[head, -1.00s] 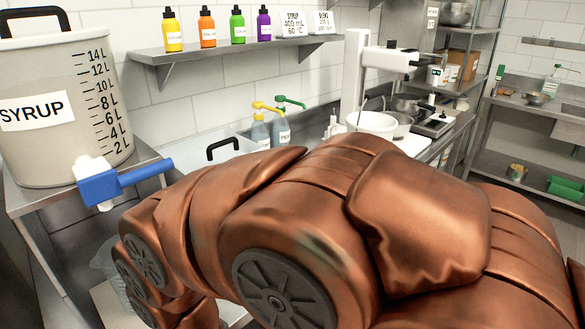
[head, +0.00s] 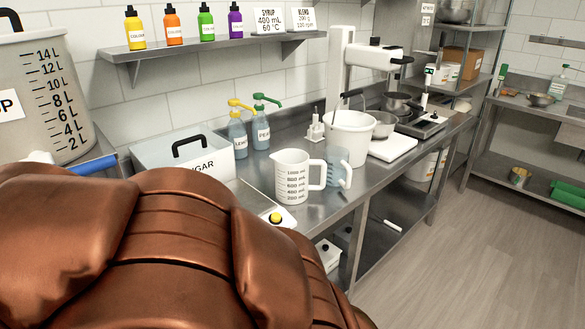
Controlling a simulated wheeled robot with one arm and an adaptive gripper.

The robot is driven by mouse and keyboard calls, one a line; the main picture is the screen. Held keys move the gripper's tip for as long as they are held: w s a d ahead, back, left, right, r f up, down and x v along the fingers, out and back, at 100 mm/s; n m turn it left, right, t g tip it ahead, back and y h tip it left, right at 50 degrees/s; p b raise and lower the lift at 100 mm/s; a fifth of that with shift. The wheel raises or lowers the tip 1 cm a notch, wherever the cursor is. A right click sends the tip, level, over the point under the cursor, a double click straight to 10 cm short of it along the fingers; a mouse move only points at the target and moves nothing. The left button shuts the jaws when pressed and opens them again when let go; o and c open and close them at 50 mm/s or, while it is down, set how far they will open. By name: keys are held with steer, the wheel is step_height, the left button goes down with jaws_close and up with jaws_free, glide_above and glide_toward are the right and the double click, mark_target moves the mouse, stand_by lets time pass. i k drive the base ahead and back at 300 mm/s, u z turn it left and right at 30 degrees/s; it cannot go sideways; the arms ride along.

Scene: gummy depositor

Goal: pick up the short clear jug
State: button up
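A clear bluish jug (head: 337,160) with a handle on its right stands on the steel counter. It is partly hidden behind a white measuring jug (head: 292,182) marked in mL. I cannot tell whether it is the short one. My copper-coloured arm fills the lower left of the head view. My gripper is out of view, so its state and anything in it cannot be seen.
The counter (head: 322,208) also holds a white sugar bin (head: 165,153), two pump bottles (head: 237,138), a scale with a yellow button (head: 268,209) and a white bucket (head: 351,133). The syrup tank (head: 40,95) stands at left. The floor at right is clear.

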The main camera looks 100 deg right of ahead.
mark_target(339, 171)
steer(key=k, duration=2.1)
steer(key=z, duration=1.8)
steer(key=i, duration=0.55)
